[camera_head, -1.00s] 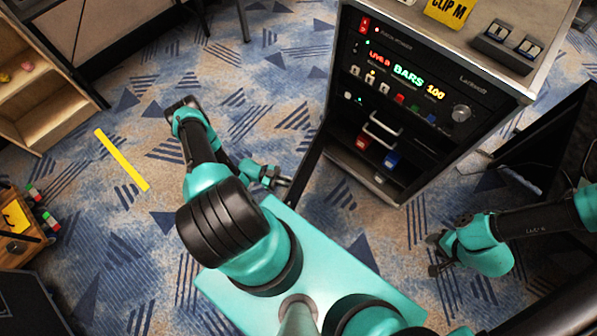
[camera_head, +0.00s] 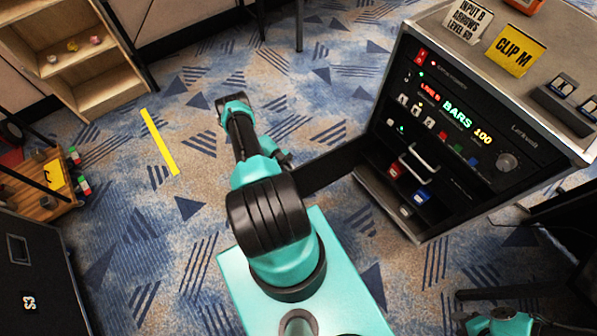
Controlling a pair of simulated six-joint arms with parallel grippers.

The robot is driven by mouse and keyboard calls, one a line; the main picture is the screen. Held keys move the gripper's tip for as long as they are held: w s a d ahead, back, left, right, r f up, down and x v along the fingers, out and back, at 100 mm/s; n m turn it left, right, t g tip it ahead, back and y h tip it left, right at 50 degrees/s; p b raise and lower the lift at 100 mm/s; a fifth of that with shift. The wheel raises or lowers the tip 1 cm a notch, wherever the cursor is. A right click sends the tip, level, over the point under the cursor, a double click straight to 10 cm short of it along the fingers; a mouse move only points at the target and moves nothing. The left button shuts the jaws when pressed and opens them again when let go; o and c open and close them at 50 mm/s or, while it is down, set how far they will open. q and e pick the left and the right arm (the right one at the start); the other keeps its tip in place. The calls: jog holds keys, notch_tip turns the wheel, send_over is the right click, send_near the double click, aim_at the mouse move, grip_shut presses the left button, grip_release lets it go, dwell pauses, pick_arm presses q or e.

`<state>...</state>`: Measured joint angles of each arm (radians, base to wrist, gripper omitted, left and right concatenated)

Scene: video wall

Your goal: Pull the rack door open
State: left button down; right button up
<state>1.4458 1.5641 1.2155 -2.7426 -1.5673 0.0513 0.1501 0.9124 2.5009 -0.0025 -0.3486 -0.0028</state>
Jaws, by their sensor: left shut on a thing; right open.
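The equipment rack (camera_head: 440,222) stands at the right, with lit displays, knobs and a silver handle on its front. Its dark door (camera_head: 335,167) stands open, swung out to the left from the rack's left side. My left gripper (camera_head: 284,159) is at the door's free outer edge and shut on it; the fingers are small and partly hidden by my own arm. My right gripper (camera_head: 462,316) is open at the bottom right, apart from the door and low in front of the rack, partly cut off by the frame edge.
A wooden shelf (camera_head: 95,95) is at the upper left, a wooden cart (camera_head: 40,200) and a black case (camera_head: 40,285) at the left. A yellow strip (camera_head: 159,142) lies on the patterned carpet, which is clear left of the door.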

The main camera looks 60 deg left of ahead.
dwell(0.3)
pick_arm(q)
jog(key=c, duration=1.5)
grip_release()
jog(key=shift+o, duration=0.2)
jog(key=shift+a, duration=0.1)
jog(key=v, duration=1.2)
